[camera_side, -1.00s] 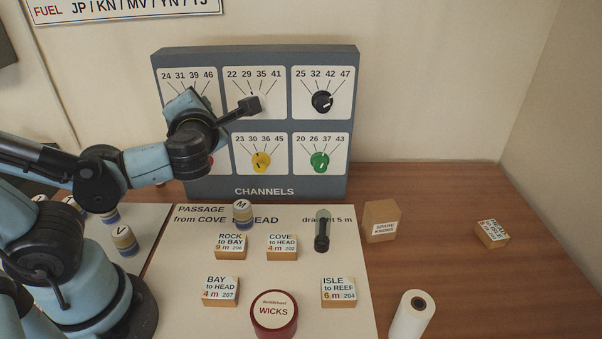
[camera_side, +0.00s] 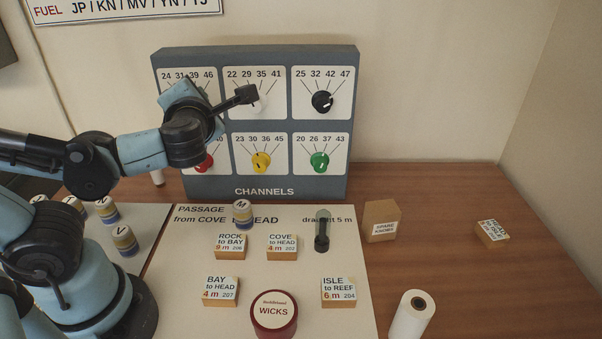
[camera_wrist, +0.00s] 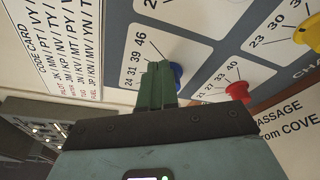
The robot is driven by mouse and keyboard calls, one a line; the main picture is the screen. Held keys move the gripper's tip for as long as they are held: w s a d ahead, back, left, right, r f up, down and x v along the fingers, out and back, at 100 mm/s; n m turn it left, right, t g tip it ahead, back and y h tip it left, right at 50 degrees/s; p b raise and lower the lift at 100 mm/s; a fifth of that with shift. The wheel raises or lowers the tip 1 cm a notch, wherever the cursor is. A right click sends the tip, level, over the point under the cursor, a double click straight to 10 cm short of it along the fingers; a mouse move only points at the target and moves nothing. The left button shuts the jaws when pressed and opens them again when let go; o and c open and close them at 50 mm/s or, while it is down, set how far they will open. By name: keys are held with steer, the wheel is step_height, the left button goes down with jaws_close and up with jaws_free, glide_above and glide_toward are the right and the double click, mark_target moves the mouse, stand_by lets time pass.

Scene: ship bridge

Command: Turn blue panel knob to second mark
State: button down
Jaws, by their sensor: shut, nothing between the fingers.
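In the wrist view the blue knob (camera_wrist: 177,74) sits on the panel at the dial marked 24, 31, 39 and 46. My gripper (camera_wrist: 158,70) is shut and empty. Its fingertips overlap the left side of the knob in that view, and I cannot tell whether they touch it. The knob's pointer is hidden. In the side view my wrist covers the blue knob and my fingertips at the top left dial of the grey panel (camera_side: 256,53).
The panel also has a red knob (camera_side: 204,163), a white knob (camera_side: 262,103), a black knob (camera_side: 322,101), a yellow knob (camera_side: 261,162) and a green knob (camera_side: 319,161). Blocks and a red WICKS tin (camera_side: 274,314) lie below. The table at right is mostly clear.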

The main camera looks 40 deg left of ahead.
steer(key=s+d, duration=0.4)
steer(key=shift+d, duration=0.1)
stand_by(0.3)
